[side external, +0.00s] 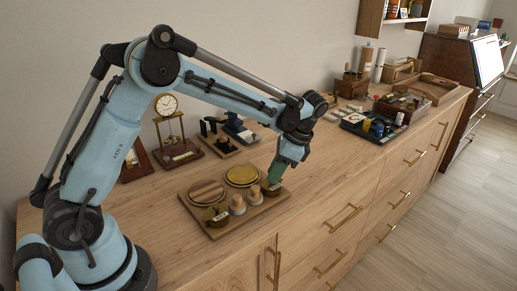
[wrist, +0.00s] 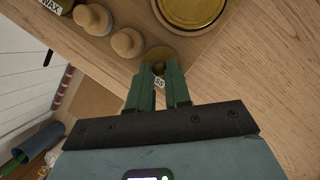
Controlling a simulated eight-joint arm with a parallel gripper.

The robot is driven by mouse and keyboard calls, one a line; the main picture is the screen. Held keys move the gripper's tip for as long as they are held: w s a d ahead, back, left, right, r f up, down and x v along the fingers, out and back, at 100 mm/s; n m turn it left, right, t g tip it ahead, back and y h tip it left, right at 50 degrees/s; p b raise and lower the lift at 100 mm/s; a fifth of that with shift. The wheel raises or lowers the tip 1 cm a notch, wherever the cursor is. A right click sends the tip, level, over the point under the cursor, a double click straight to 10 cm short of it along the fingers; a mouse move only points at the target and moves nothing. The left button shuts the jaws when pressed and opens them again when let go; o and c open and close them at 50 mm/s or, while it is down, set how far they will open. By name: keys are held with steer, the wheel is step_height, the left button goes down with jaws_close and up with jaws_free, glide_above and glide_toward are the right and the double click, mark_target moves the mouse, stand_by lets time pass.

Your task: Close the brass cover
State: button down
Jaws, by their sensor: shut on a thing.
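A large round brass disc (side external: 241,175), which looks like the brass cover, lies on a wooden board (side external: 214,234). It is partly cut off at the top of the wrist view (wrist: 190,12). A small round brass piece with a pale label (wrist: 158,55) sits at the board's right corner. My gripper (wrist: 158,72) points down at that corner, its green fingers shut on the small brass piece. In the side view my gripper (side external: 275,176) stands at the same spot, beside the large disc. The fingers hide part of the small piece.
The board also carries a striped wooden disc (side external: 206,192), two wooden knobs (side external: 237,204) and a tin labelled WAX (side external: 217,216). A clock (side external: 168,125) stands behind. A dark tray of small items (side external: 374,128) is farther right. Bare wood lies between the board and that tray.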

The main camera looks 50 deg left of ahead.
stand_by(0.5)
steer(key=c, duration=1.1)
jaws_free()
steer(key=shift+o, duration=0.2)
steer(key=v, duration=1.2)
steer(key=shift+s, duration=0.1)
